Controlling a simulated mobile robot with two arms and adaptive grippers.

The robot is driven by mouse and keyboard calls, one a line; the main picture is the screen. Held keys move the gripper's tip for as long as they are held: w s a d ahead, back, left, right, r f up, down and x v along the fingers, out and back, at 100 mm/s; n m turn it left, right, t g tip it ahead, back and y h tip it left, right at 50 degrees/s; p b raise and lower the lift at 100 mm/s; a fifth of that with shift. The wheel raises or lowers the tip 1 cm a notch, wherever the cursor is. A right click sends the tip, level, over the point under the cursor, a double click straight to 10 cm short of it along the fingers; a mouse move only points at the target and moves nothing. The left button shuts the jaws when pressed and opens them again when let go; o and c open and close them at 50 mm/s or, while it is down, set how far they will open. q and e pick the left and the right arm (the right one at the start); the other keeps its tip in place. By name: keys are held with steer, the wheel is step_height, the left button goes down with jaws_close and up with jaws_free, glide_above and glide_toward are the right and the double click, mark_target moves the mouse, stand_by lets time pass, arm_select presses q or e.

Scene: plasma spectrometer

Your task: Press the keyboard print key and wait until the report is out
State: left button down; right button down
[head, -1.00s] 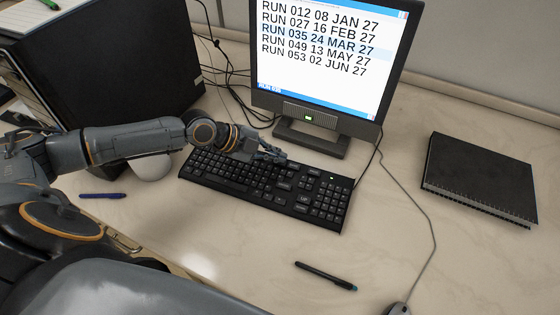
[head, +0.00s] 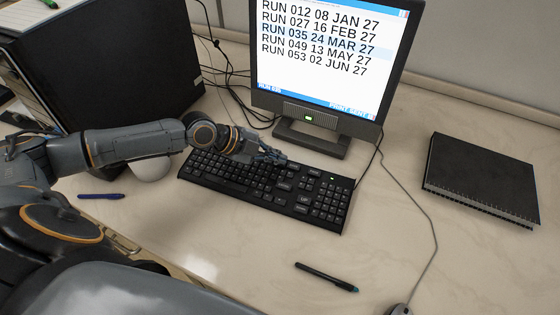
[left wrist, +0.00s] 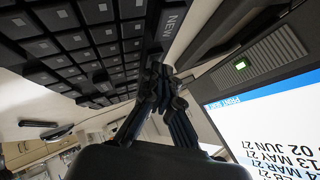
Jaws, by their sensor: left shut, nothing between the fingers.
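The black keyboard (head: 262,192) lies on the desk below the monitor. My left gripper (head: 277,158) is shut and empty, with its fingertips at the keyboard's back row; I cannot tell whether they touch a key. In the left wrist view the shut fingertips (left wrist: 161,70) are beside a key marked NEW (left wrist: 171,24); the print key cannot be made out. The monitor (head: 328,58) lists several runs, with RUN 035 highlighted, and its bottom bar reads PRINT SENT. No printed report can be made out. My right gripper is not in view.
A large black box (head: 120,75) stands at the left, with cables behind it. A black spiral notebook (head: 482,178) lies at the right. A dark pen (head: 326,277), a blue pen (head: 101,196) and a mouse (head: 399,309) lie on the desk. The front right is mostly clear.

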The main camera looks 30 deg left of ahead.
arm_select(q)
steer(key=shift+s+r+p, duration=0.1)
steer(key=shift+r+p, duration=0.45)
steer(key=shift+r, duration=0.25)
